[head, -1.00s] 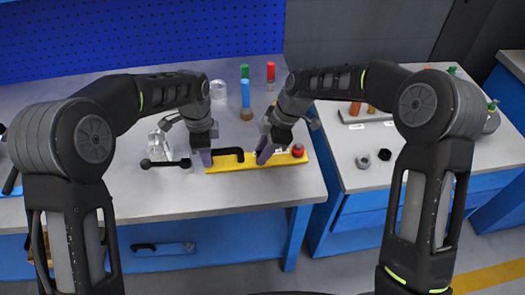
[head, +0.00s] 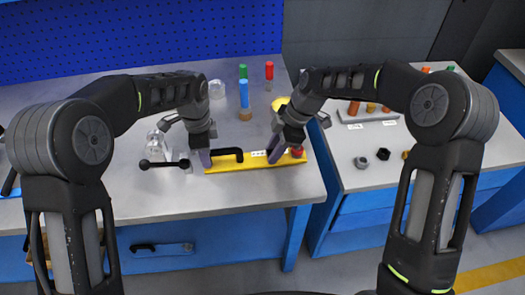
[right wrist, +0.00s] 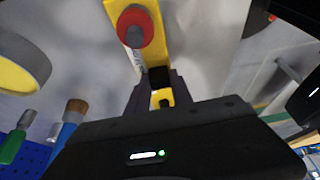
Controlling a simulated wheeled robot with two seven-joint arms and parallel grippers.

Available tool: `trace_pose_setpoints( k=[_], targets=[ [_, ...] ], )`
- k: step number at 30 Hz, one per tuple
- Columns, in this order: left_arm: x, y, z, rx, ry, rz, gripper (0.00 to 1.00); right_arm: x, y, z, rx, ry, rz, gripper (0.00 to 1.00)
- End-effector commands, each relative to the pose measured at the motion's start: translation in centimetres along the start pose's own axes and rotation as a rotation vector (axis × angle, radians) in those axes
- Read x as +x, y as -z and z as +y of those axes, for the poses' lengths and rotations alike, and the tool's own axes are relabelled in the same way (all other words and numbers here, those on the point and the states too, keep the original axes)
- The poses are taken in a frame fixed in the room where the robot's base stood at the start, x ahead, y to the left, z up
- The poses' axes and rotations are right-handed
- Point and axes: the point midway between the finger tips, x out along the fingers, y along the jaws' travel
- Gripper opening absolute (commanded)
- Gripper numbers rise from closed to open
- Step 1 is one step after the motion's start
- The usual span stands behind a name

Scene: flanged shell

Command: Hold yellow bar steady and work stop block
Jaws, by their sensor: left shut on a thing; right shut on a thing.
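The yellow bar (head: 236,166) lies along the front of the grey bench in the head view. It carries a black handle (head: 229,153) and a red knob (head: 297,151) at its right end. My left gripper (head: 206,158) is shut at the bar's left end, beside the handle; its exact contact is hidden. My right gripper (head: 275,156) is shut near the right end, close to the knob. In the right wrist view, its fingers (right wrist: 160,88) are around a dark stop block (right wrist: 159,77) on the bar (right wrist: 155,56), with the red knob (right wrist: 135,26) just beyond.
A clear part with a black ball-ended lever (head: 163,162) stands left of the bar. Blue (head: 244,94), green and red-topped upright tools stand behind it. A yellow round thing (head: 290,103) is behind my right gripper. Nuts (head: 383,154) lie on the right bench.

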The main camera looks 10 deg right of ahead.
Motion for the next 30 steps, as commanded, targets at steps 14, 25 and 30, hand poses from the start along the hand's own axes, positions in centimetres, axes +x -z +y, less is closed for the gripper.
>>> trace_pose_setpoints(
  k=[14, 25, 30],
  targets=[
    [0.1, -0.2, 0.0, -0.001, -0.002, -0.003, 0.00, -1.4, -3.2, 0.1, 0.001, -0.003, -0.001, 0.00],
    [0.1, -0.2, 0.0, -0.001, -0.002, -0.003, 0.00, -1.4, -3.2, 0.0, 0.001, -0.001, -0.001, 0.49],
    [0.1, -0.2, 0.0, -0.001, -0.002, -0.003, 0.00, -1.4, -3.2, 0.0, 0.001, -0.001, -0.001, 0.49]
  ],
)
